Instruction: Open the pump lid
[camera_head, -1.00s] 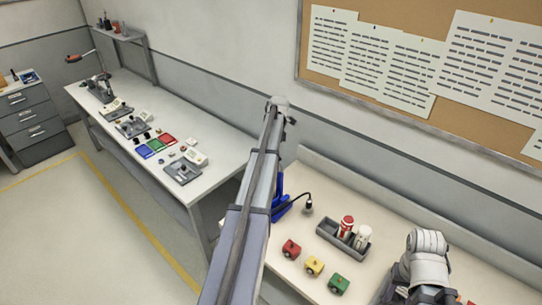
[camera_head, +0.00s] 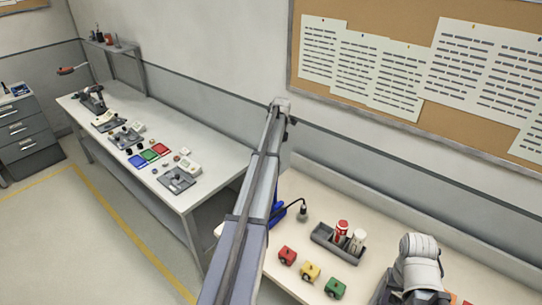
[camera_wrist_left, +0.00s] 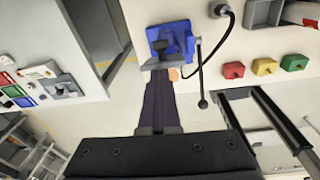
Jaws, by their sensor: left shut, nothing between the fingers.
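The blue pump (camera_wrist_left: 171,45) stands near the edge of the white table in the left wrist view, with grey parts on it. A rod with a dark ball end (camera_wrist_left: 203,103) is beside it, and a black hose leads to a dark round fitting (camera_wrist_left: 220,9). I cannot clearly tell the lid apart. In the head view the pump (camera_head: 279,208) is partly hidden behind my left arm. My left gripper (camera_wrist_left: 156,72) is shut and empty, its tips overlapping the pump's near edge in the picture; contact is unclear. My right arm shows in the head view, but its gripper does not.
Red (camera_head: 287,256), yellow (camera_head: 310,272) and green (camera_head: 335,288) blocks lie on the table. A grey tray (camera_head: 322,235) holds a red and a white container. A second workbench (camera_head: 205,190) with coloured trays stands left, across a floor gap.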

